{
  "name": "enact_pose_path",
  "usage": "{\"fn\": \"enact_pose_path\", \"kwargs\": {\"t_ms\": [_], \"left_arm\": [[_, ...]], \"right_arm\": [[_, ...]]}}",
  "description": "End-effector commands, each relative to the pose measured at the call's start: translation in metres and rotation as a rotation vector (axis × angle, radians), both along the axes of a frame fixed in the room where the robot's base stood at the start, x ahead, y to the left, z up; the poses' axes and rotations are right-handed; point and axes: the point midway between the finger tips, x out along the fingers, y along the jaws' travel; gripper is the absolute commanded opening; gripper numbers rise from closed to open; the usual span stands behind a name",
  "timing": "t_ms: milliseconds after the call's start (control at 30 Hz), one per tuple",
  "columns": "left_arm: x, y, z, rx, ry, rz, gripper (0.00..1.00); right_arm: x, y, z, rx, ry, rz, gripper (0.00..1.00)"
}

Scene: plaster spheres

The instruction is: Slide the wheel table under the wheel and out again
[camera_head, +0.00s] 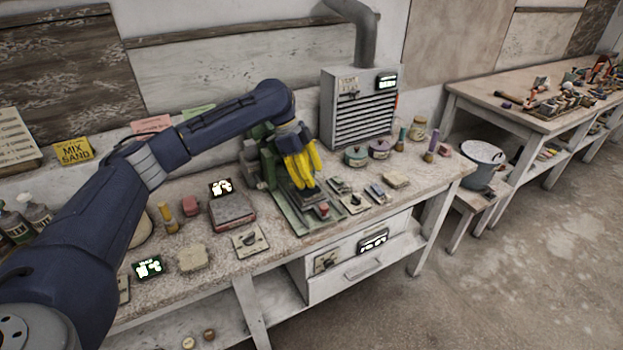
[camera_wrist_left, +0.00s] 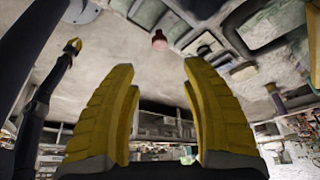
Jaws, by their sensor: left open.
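A green machine (camera_head: 249,165) stands on the bench, with a green bed (camera_head: 290,213) reaching toward the bench's front edge. I take this bed to carry the wheel table; a small dark block with a red part (camera_head: 322,210) sits near its front end. My left gripper (camera_head: 305,180), with yellow fingers, points down over the bed, in front of the machine. Its fingers are apart and empty in the left wrist view (camera_wrist_left: 158,72). The gripper hides the middle of the machine, and I cannot make out the wheel.
A red-edged scale (camera_head: 232,211) stands to the left. A drawer unit (camera_head: 360,265) hangs under the bench.

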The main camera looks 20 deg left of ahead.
Motion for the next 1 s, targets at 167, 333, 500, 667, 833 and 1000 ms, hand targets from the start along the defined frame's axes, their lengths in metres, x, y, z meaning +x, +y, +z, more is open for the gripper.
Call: {"fn": "enact_pose_path", "kwargs": {"t_ms": [167, 333, 500, 667, 833, 1000], "left_arm": [[0.000, 0.000, 0.000, 0.000, 0.000, 0.000, 0.47], [0.004, -0.003, 0.009, -0.002, -0.015, -0.004, 0.48], [0.013, -0.034, 0.038, 0.010, -0.059, -0.066, 0.48], [0.013, -0.059, 0.059, 0.114, -0.144, -0.380, 0.48], [0.009, -0.067, 0.069, 0.221, -0.219, -0.771, 0.48], [0.005, -0.063, 0.067, 0.297, -0.254, -1.146, 0.48]], "right_arm": [[0.000, 0.000, 0.000, 0.000, 0.000, 0.000, 0.00], [0.000, 0.000, 0.000, 0.000, 0.000, 0.000, 0.00], [0.000, 0.001, 0.000, 0.001, 0.000, 0.000, 0.00], [0.000, 0.002, 0.000, 0.002, 0.001, -0.001, 0.00], [0.000, 0.002, 0.000, 0.002, 0.001, -0.001, 0.00], [0.000, 0.002, 0.000, 0.001, 0.000, -0.001, 0.00]]}}
